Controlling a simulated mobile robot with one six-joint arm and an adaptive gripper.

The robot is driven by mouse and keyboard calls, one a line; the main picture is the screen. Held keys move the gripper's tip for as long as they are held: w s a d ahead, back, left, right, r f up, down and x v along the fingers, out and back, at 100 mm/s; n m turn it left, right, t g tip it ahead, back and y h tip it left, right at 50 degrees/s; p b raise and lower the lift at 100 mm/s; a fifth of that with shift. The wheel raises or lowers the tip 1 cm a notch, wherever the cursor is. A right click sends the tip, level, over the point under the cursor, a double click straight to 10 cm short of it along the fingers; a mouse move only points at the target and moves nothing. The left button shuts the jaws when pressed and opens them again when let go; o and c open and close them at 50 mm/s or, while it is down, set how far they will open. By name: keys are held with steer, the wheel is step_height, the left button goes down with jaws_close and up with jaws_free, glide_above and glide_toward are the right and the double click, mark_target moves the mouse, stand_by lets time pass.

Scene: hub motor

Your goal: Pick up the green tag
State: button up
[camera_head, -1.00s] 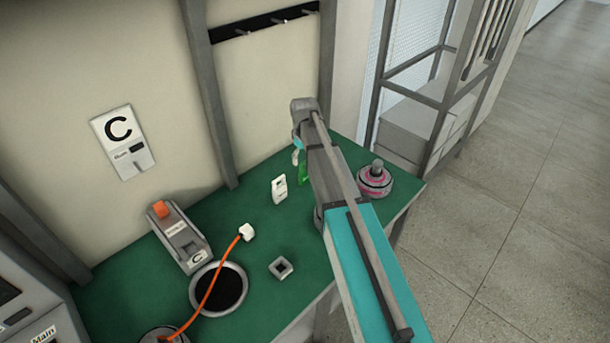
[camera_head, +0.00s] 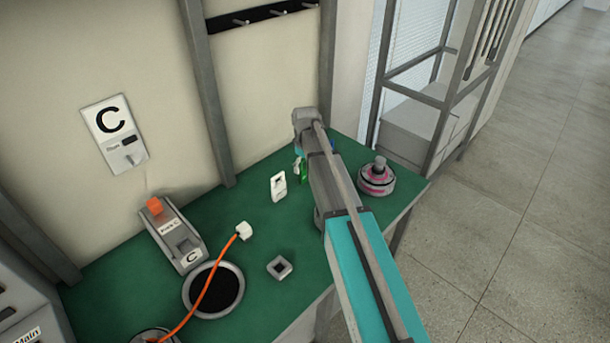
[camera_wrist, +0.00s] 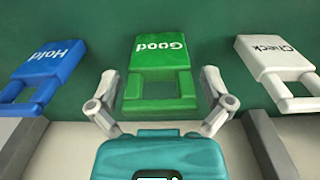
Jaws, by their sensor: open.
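The green tag (camera_wrist: 160,56), marked "Good", is in the middle of the wrist view, with its looped handle end toward me. My gripper (camera_wrist: 160,85) is open, with one finger on each side of the tag's handle end. Gaps show between the fingers and the tag, and nothing is gripped. In the head view a small part of the green tag (camera_head: 301,172) shows just left of my arm.
A blue "Hold" tag (camera_wrist: 50,65) is to the left and a white "Check" tag (camera_wrist: 275,58) to the right. A pink-and-grey round part (camera_head: 376,180) stands near the green table's (camera_head: 240,210) right end. An orange cable (camera_head: 218,280) crosses a dark round opening.

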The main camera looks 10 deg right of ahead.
stand_by(0.5)
steer(key=c, duration=1)
